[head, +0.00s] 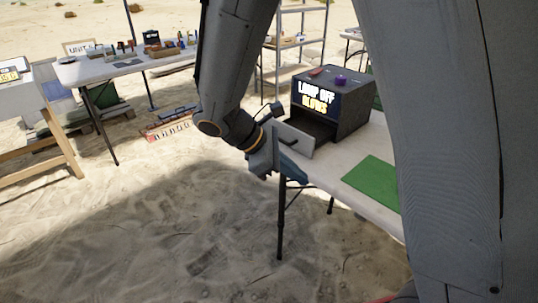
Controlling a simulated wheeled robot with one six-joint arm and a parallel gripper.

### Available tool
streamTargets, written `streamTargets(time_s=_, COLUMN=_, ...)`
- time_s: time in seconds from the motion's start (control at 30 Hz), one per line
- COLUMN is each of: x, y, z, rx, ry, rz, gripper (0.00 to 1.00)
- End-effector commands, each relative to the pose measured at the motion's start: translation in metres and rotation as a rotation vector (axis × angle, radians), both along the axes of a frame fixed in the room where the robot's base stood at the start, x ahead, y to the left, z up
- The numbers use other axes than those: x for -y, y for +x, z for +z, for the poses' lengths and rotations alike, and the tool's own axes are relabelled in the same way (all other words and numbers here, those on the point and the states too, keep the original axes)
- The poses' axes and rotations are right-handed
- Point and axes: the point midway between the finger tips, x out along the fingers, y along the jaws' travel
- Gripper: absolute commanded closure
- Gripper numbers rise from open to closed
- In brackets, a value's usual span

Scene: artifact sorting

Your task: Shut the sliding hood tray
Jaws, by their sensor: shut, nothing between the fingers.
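The dark grey hood box (349,112) stands on the white table, with a lit sign reading "LAMP OFF" and a second yellow line that is hard to read. Its sliding tray (298,141) is pulled out at the front, with a pale front panel, a dark handle and a dark gap behind it. My gripper (280,168) is at the left side of the tray front, close to the panel and handle. Its fingers are shut and hold nothing. I cannot tell whether it touches the panel. My arm hides part of the tray's left side.
A green mat (372,182) lies on the white table (335,179) right of the tray. A purple knob (340,80) and a small red thing (316,72) are on the box top. Another table (125,66) with several small objects stands behind left. Open sand lies in front.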

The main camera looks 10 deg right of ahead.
Motion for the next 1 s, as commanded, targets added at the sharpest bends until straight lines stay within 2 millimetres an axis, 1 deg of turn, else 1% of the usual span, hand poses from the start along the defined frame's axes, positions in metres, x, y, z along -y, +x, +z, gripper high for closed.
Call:
streamTargets(time_s=0.03, x=-0.014, y=0.023, z=-0.016, rx=-0.023, ry=-0.082, rz=0.113, gripper=1.00)
streamTargets(time_s=0.1, x=-0.033, y=0.051, z=-0.019, rx=-0.044, ry=-0.203, rz=0.257, gripper=1.00)
streamTargets(time_s=0.17, x=-0.053, y=0.073, z=-0.021, rx=-0.053, ry=-0.305, rz=0.366, gripper=1.00)
streamTargets(time_s=0.2, x=-0.067, y=0.087, z=-0.021, rx=-0.053, ry=-0.369, rz=0.430, gripper=1.00)
streamTargets(time_s=0.3, x=-0.100, y=0.112, z=-0.019, rx=-0.046, ry=-0.506, rz=0.558, gripper=1.00)
streamTargets(time_s=0.4, x=-0.126, y=0.127, z=-0.015, rx=-0.033, ry=-0.599, rz=0.634, gripper=1.00)
streamTargets(time_s=0.5, x=-0.140, y=0.134, z=-0.012, rx=-0.023, ry=-0.650, rz=0.673, gripper=1.00)
streamTargets(time_s=0.57, x=-0.142, y=0.136, z=-0.011, rx=-0.022, ry=-0.662, rz=0.681, gripper=1.00)
streamTargets(time_s=0.67, x=-0.136, y=0.141, z=-0.011, rx=-0.021, ry=-0.665, rz=0.682, gripper=1.00)
streamTargets(time_s=0.77, x=-0.123, y=0.148, z=-0.014, rx=-0.022, ry=-0.664, rz=0.679, gripper=1.00)
streamTargets(time_s=1.0, x=-0.085, y=0.173, z=-0.024, rx=-0.023, ry=-0.662, rz=0.677, gripper=1.00)
